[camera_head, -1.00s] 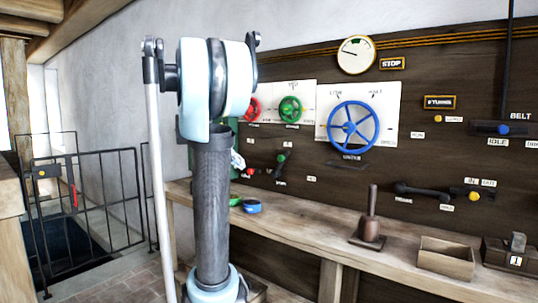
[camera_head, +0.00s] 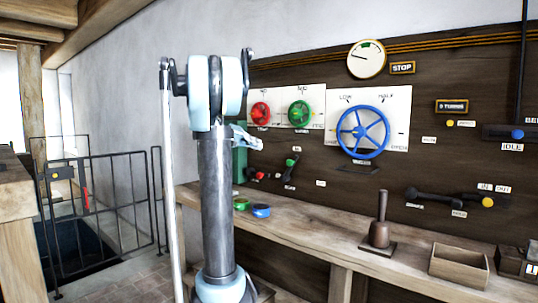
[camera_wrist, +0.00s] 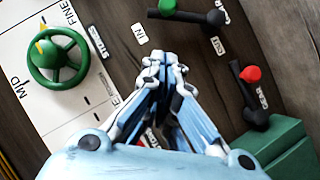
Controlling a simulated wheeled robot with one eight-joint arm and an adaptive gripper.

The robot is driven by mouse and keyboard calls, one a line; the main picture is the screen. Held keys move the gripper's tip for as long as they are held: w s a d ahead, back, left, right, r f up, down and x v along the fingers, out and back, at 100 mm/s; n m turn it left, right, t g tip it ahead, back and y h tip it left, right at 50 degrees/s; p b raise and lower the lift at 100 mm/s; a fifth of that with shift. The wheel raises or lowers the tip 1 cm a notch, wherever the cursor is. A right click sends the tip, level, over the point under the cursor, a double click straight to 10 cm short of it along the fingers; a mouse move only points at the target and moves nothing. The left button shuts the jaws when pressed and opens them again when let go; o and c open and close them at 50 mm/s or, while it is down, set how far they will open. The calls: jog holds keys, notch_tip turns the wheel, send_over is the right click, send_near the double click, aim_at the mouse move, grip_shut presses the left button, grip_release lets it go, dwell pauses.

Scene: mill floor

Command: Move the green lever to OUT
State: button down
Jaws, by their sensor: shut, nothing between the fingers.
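The green lever (camera_head: 291,168) is a dark arm with a green knob, on the dark wall panel above the bench. In the head view it stands near upright, knob up. In the wrist view the lever (camera_wrist: 190,15) is at the top edge, its knob on the left toward the IN label (camera_wrist: 140,33). The OUT label (camera_wrist: 219,45) is by its pivot end. My gripper (camera_wrist: 162,62) is shut and empty, apart from the lever in the picture. In the head view my gripper (camera_head: 247,138) shows partly behind my arm, up and left of the lever.
A red-knobbed lever (camera_wrist: 250,88) is beside the green one. A green handwheel (camera_head: 300,114), red handwheel (camera_head: 260,114) and blue handwheel (camera_head: 362,132) are above. The bench (camera_head: 330,240) holds a wooden box (camera_head: 458,265) and a tool on a stand (camera_head: 380,230). A green box (camera_wrist: 275,150) is near my gripper.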

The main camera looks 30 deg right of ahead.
jog(key=s+f+x, duration=0.1)
jog(key=s+x, duration=0.1)
jog(key=x, duration=1)
jog(key=shift+a+f, duration=0.2)
jog(key=shift+f, duration=0.2)
jog(key=shift+s, duration=0.1)
jog(key=shift+s+d+m+t, duration=0.2)
jog(key=shift+s+m+t, duration=0.1)
jog(key=shift+s, duration=0.2)
